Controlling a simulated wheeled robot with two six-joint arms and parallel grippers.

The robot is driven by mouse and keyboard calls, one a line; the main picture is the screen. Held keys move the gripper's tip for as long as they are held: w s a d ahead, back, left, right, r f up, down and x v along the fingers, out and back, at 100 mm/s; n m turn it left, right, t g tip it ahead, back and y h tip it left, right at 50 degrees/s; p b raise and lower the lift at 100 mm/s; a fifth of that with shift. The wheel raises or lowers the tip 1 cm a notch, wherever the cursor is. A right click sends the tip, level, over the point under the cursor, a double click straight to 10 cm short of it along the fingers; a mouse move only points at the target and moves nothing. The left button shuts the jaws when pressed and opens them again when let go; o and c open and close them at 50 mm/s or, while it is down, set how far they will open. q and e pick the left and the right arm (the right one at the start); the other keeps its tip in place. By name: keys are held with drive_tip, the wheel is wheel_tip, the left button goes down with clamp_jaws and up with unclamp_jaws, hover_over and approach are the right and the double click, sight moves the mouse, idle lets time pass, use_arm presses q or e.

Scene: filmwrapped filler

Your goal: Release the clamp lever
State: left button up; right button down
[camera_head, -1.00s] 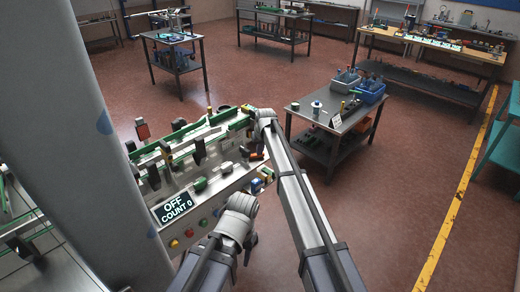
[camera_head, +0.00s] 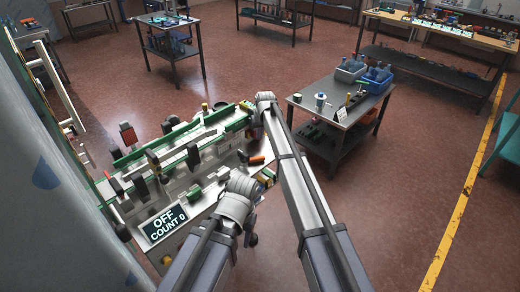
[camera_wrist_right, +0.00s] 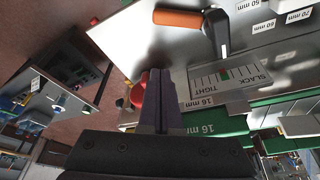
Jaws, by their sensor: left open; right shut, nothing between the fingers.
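A lever with an orange handle and a dark arm (camera_wrist_right: 190,19) shows at the top of the right wrist view, on the machine's pale metal face. An orange handle (camera_head: 257,160) also shows in the head view, near the machine's right end. My right gripper (camera_wrist_right: 160,88) is shut and empty, below and left of the lever and apart from it in the picture. A red knob (camera_wrist_right: 138,92) is partly hidden behind its fingers. In the head view my right gripper is mostly hidden by its wrist. My left gripper (camera_head: 250,237) is open, low beside the machine's front.
The machine's display (camera_head: 164,223) reads OFF, COUNT 0. Open floor lies at the right.

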sight(256, 160)
drive_tip(key=shift+s, duration=0.1)
drive_tip(key=shift+f, duration=0.1)
drive_tip(key=b+x, duration=0.9)
drive_tip(key=x, duration=0.1)
drive_tip(key=shift+b, duration=0.3)
drive_tip(key=s, duration=0.1)
drive_tip(key=s+d, duration=0.1)
drive_tip(key=s, duration=0.1)
drive_tip(key=shift+s, duration=0.45)
drive_tip(key=shift+w, duration=0.1)
